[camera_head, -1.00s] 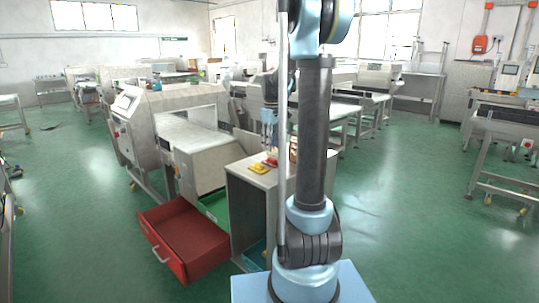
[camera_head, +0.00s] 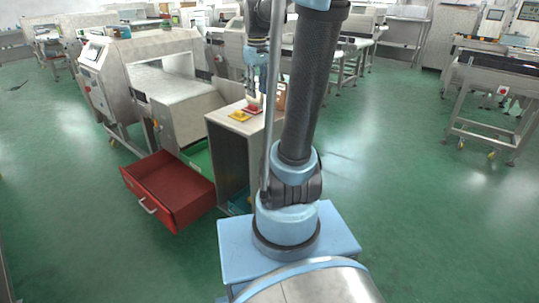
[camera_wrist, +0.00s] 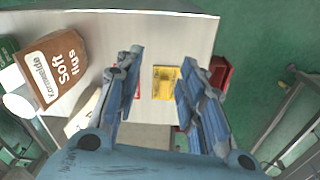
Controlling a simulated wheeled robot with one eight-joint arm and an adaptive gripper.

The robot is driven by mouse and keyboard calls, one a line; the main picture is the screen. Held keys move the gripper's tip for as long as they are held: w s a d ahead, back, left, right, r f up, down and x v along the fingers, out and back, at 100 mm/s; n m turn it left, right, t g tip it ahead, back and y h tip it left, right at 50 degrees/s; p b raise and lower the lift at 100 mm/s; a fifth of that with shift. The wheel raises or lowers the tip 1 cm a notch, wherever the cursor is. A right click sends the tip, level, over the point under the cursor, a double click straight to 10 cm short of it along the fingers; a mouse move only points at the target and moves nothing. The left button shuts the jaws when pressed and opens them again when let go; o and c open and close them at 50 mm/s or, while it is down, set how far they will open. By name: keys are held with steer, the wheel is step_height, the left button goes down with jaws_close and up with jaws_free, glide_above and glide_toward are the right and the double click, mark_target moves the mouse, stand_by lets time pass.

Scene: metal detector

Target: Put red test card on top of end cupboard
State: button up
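The red test card (camera_head: 253,108) lies on top of the end cupboard (camera_head: 216,117), beside a yellow card (camera_head: 239,115). My gripper (camera_head: 256,88) hangs above the cupboard top near the red card. In the wrist view my gripper (camera_wrist: 161,62) is open, its two blue fingers well apart. Only a sliver of the red card (camera_wrist: 137,90) shows past the left finger, which hides most of it. The yellow card (camera_wrist: 166,82) shows between the fingers, on the pale cupboard top (camera_wrist: 185,38). I see nothing held.
A red drawer (camera_head: 170,187) stands open beside the cupboard. A metal detector conveyor (camera_head: 175,92) is behind left. Green floor (camera_head: 400,200) is clear to the right.

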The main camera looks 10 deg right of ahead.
steer(key=s+f+m, duration=0.2)
steer(key=s+f, duration=0.6)
steer(key=s, duration=0.3)
steer(key=s+f+m+t, duration=0.1)
steer(key=s+f+m, duration=0.1)
steer(key=s+f, duration=0.6)
steer(key=s, duration=0.4)
steer(key=shift+a+f+m+t, duration=0.15)
steer(key=shift+a+m+t, duration=0.15)
steer(key=shift+m, duration=0.1)
steer(key=shift+w+f, duration=0.2)
steer(key=shift+w, duration=0.25)
